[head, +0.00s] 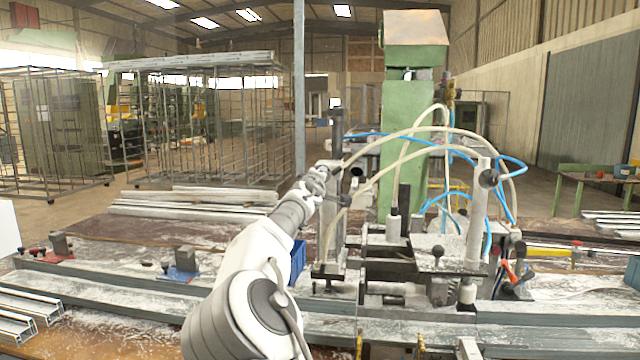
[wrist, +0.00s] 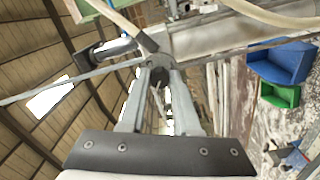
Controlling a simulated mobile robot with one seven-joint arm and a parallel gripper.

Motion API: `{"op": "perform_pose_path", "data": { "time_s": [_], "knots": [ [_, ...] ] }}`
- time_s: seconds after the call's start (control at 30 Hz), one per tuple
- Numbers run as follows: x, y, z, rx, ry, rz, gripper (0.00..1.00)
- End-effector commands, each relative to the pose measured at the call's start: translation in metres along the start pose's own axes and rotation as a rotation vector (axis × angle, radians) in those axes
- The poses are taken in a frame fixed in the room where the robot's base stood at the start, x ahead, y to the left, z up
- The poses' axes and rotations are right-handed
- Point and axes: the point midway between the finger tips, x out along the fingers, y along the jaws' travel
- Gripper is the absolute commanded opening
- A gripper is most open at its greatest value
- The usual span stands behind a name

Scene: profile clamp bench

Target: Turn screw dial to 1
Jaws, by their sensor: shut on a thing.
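My gripper (head: 318,182) is at the upper part of the left upright post (head: 331,228) of the clamp machine. In the wrist view, my gripper's two pale fingers (wrist: 159,80) close in on a small grey round part, which looks like the screw dial (wrist: 158,62). The fingertips touch it on both sides. The dial's marks and its number cannot be read. In the head view my arm and fingers hide the dial.
A green machine column (head: 405,135) stands behind the clamp. Pale hoses (head: 425,130) arch close by and blue hoses (head: 510,165) run at the right. A blue bin (wrist: 283,62) and a green bin (wrist: 280,95) sit below. Long metal profiles (head: 195,200) lie at the left.

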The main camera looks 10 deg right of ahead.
Motion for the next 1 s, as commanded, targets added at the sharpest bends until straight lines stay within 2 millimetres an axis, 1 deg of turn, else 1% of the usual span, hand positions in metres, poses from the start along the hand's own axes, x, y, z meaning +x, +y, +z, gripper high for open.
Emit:
{"op": "perform_pose_path", "data": {
  "time_s": [0.3, 0.67, 0.7, 0.83, 1.0],
  "knots": [
    [0.0, 0.0004, -0.0001, -0.057, 0.001, 0.0, 0.0],
    [-0.0001, 0.0006, -0.0003, -0.059, 0.001, 0.0, 0.0],
    [-0.0001, 0.0006, -0.0002, -0.059, 0.001, 0.0, 0.38],
    [-0.0001, 0.0005, -0.0003, -0.058, 0.001, 0.0, 0.61],
    [0.0, 0.0003, -0.0002, -0.058, 0.0, 0.0, 0.61]
  ]
}}
